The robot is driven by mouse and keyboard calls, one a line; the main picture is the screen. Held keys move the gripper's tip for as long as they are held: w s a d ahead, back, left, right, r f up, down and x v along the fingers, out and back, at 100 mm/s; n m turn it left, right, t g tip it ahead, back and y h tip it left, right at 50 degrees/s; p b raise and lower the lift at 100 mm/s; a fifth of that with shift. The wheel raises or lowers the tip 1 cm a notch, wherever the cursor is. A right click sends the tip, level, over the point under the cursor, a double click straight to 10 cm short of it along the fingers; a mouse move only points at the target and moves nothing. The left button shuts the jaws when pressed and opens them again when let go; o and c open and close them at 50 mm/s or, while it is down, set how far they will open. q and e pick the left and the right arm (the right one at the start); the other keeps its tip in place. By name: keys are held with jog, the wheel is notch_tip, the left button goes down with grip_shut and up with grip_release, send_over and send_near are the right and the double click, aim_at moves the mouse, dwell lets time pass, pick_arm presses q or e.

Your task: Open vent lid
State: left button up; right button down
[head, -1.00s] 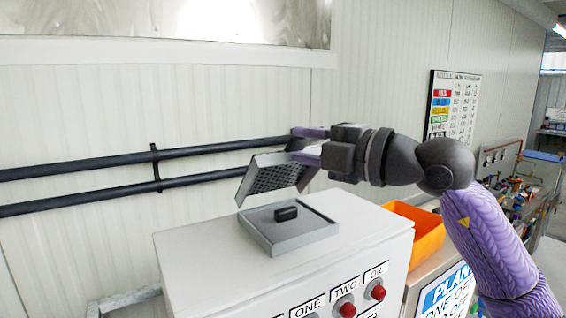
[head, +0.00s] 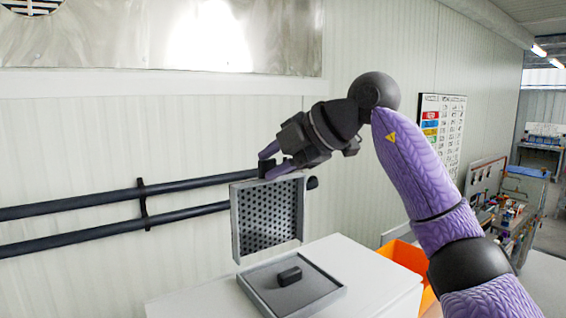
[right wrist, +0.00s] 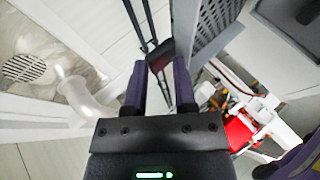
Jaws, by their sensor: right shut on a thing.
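The vent lid (head: 268,215) is a grey square frame with a perforated panel. It stands roughly upright on the back edge of the open vent box (head: 322,292), on top of a white cabinet (head: 375,275). A small black block (head: 289,276) lies inside the box. My right gripper (head: 274,168) is at the lid's top edge, shut on the lid's dark handle. In the right wrist view, the handle (right wrist: 160,56) shows between the purple fingers, with the perforated lid (right wrist: 212,28) beside them. My left gripper is not in view.
Two black pipes (head: 95,205) run along the white wall behind the lid. An orange bin (head: 405,258) stands right of the cabinet. A sign board (head: 442,130) hangs on the wall. A workbench with several small items (head: 505,205) is farther right.

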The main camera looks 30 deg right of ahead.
jog(key=shift+w+f+g, duration=0.3)
jog(key=shift+f+g, duration=0.05)
jog(key=shift+g, duration=0.05)
jog(key=shift+f, duration=0.1)
jog(key=c, duration=0.8)
grip_release()
jog(key=shift+o, duration=0.4)
jog(key=shift+w, duration=0.45)
jog(key=b+v, duration=0.1)
jog(key=v, duration=0.9)
